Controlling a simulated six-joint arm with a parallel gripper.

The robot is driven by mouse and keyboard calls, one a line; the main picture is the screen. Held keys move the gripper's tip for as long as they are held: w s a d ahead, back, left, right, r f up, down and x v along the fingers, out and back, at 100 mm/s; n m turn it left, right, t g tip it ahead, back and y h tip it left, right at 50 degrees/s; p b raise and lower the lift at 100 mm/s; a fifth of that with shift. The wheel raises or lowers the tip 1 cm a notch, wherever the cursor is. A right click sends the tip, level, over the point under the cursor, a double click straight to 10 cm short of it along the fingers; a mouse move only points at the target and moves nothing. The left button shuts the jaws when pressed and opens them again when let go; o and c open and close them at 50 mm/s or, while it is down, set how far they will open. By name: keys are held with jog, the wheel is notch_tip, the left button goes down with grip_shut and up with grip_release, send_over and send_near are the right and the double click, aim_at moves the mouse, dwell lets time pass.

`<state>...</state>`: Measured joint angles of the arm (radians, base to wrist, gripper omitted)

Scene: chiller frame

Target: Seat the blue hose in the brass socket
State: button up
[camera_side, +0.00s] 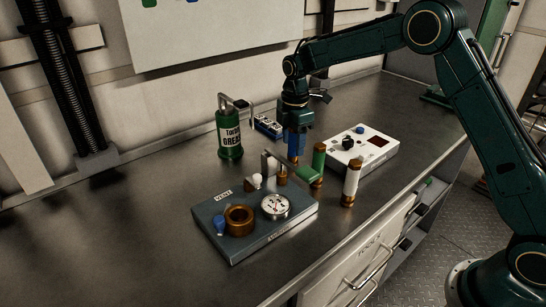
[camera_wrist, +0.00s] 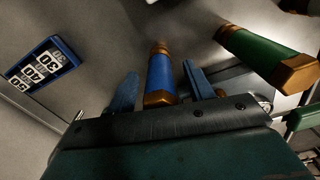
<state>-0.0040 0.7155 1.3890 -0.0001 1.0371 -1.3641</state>
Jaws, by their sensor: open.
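The blue hose (camera_wrist: 160,76), with brass-coloured ends, stands between the two blue fingers of my gripper (camera_wrist: 163,82) in the wrist view. The fingers are open, with a gap visible on each side of the hose. In the side view my gripper (camera_side: 294,132) points down over the hose, and the fingers and hose are hard to tell apart there. The brass socket (camera_side: 239,219) is a thick ring on the grey-blue panel block (camera_side: 220,212), nearer the camera and left of my gripper. Its opening shows no hose in it.
A green hose (camera_side: 318,163) and a white hose (camera_side: 350,185) stand right of my gripper. A white control box (camera_side: 375,152) is behind them. A green grease can (camera_side: 229,142) and a blue numbered block (camera_side: 268,126) stand left. A gauge (camera_side: 275,206) sits beside the socket.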

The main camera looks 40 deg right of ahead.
grip_shut()
jog(key=shift+r, duration=0.15)
notch_tip(320, 180, up, 20)
dwell(0.8)
dwell(0.5)
